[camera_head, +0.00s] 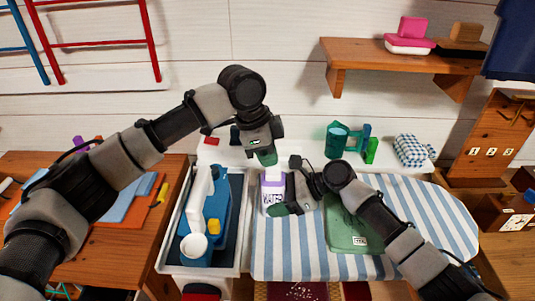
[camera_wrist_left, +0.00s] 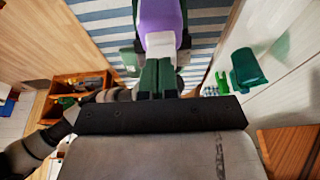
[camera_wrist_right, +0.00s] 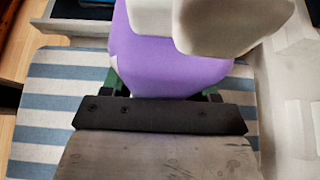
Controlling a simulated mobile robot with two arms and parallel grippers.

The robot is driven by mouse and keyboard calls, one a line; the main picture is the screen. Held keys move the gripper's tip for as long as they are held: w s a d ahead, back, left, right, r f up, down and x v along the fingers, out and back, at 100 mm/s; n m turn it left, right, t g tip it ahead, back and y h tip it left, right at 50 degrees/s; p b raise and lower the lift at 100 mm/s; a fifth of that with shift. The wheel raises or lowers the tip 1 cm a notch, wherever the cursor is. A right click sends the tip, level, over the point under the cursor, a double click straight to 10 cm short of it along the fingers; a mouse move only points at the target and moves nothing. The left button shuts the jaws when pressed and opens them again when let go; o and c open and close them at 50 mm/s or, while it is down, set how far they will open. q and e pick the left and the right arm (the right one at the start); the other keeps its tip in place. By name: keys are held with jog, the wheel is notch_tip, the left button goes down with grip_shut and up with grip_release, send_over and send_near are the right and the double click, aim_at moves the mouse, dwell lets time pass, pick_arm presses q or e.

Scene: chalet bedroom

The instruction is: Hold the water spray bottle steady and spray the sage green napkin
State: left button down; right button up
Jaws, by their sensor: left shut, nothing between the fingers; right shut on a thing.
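The water spray bottle (camera_head: 272,196), white and purple with a "WATER" label, stands on the blue-striped ironing board (camera_head: 285,258). My right gripper (camera_head: 284,199) is shut around its body; the bottle's purple part (camera_wrist_right: 175,68) fills the right wrist view. My left gripper (camera_head: 266,158) is above the bottle's top, pointing down, its fingers (camera_wrist_left: 160,80) shut with nothing between them. In the left wrist view the purple bottle (camera_wrist_left: 160,22) is just beyond these fingertips. I cannot tell if they touch it. The sage green napkin (camera_head: 345,232) lies on the board right of the bottle, partly hidden by my right arm.
A grey tray (camera_head: 238,245) with a blue and white iron (camera_head: 208,215) is left of the board. Green items (camera_head: 338,140) and a checkered cloth bundle (camera_head: 410,149) sit on the ledge behind. A wooden shelf (camera_head: 400,56) is on the wall. The board's right end is clear.

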pick_arm(q)
notch_tip(320, 180, up, 4)
jog(key=shift+r, duration=0.25)
pick_arm(e)
jog(key=shift+f, duration=0.1)
pick_arm(q)
jog(key=v, duration=0.9)
jog(key=shift+r, duration=0.25)
jog(key=shift+s+a, duration=0.1)
jog(key=shift+a, duration=0.05)
dwell(0.3)
